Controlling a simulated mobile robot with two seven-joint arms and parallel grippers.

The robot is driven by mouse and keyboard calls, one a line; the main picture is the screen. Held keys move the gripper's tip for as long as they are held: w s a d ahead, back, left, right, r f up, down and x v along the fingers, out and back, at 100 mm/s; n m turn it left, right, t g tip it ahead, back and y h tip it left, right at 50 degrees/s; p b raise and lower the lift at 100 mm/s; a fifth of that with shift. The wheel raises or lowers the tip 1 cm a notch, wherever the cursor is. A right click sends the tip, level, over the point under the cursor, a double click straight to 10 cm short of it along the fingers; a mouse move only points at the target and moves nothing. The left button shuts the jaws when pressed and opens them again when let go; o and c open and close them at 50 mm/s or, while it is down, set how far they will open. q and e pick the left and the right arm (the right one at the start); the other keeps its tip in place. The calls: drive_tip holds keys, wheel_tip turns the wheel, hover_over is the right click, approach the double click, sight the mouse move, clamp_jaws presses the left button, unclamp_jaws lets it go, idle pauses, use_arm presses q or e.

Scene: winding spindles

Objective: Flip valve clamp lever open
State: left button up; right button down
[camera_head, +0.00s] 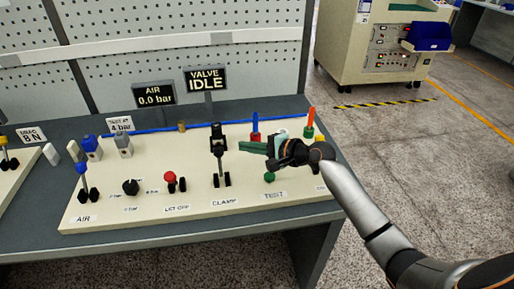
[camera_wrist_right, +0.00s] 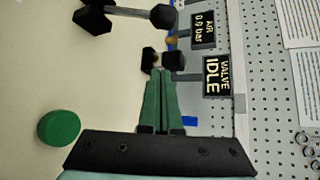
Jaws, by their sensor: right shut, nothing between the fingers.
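The clamp lever (camera_head: 216,163) stands behind the CLAMP label, with a black base, a thin upright rod and black parts at its top. In the right wrist view a metal rod (camera_wrist_right: 130,12) with a black base and dark round knob lies at the top edge. My right gripper (camera_head: 241,147) has its green fingers shut and empty, pointing left at the lever's upper part, with a small gap in the head view. In the wrist view the fingertips (camera_wrist_right: 162,71) are just short of two small black blocks (camera_wrist_right: 149,60); whether they touch is unclear. My left gripper is out of view.
The cream panel (camera_head: 150,208) also carries a blue-topped AIR lever (camera_head: 82,170), a red knob (camera_head: 170,177), a green TEST button (camera_head: 269,177) and an orange-topped post (camera_head: 310,117). Behind it, the VALVE sign (camera_head: 205,79) reads IDLE and the AIR sign (camera_head: 153,94) reads 0.0 bar.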

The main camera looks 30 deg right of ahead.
sight(218, 152)
drive_tip(key=x, duration=0.4)
drive_tip(key=shift+w+f, duration=0.1)
drive_tip(key=shift+w, duration=0.05)
drive_tip(key=shift+s+a+r+p, duration=0.4)
drive_tip(key=shift+s+a, duration=0.15)
drive_tip(key=shift+s+a+r+p, duration=0.4)
drive_tip(key=shift+s+a, duration=0.1)
drive_tip(key=shift+s, duration=0.1)
drive_tip(key=shift+s+a, duration=0.25)
drive_tip(key=shift+a, duration=0.05)
drive_tip(key=shift+s, duration=0.15)
drive_tip(key=shift+b, duration=0.3)
